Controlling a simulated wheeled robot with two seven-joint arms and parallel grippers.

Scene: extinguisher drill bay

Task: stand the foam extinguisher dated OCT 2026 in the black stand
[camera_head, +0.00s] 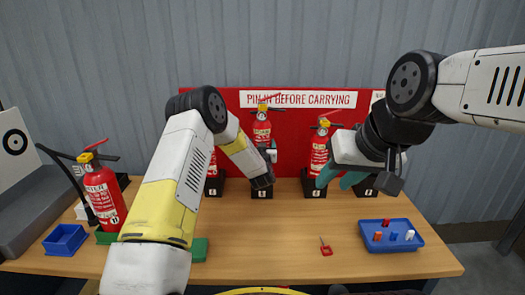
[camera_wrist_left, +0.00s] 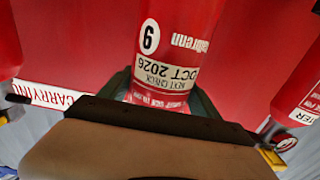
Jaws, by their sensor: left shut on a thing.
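The foam extinguisher dated OCT 2026 (camera_wrist_left: 168,70) is red, with its date label upside down in the left wrist view. In the head view it is the middle extinguisher (camera_head: 262,130) at the red back board, above a numbered black block (camera_head: 262,191). My left gripper (camera_head: 268,158) is shut around its body; its fingers show on both sides in the wrist view. My right gripper (camera_head: 341,180) has teal fingers apart, in front of another extinguisher (camera_head: 318,152), with nothing seen between them. A black stand-like piece (camera_head: 124,181) shows behind the left extinguisher, mostly hidden; I cannot tell if it is the black stand.
A red extinguisher (camera_head: 105,196) with a black hose stands at the left by a green piece (camera_head: 106,238). Another green piece (camera_head: 200,250) is partly behind my left arm. A blue bin (camera_head: 65,240), a blue tray (camera_head: 391,246) and a red tag (camera_head: 326,250) lie on the table.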

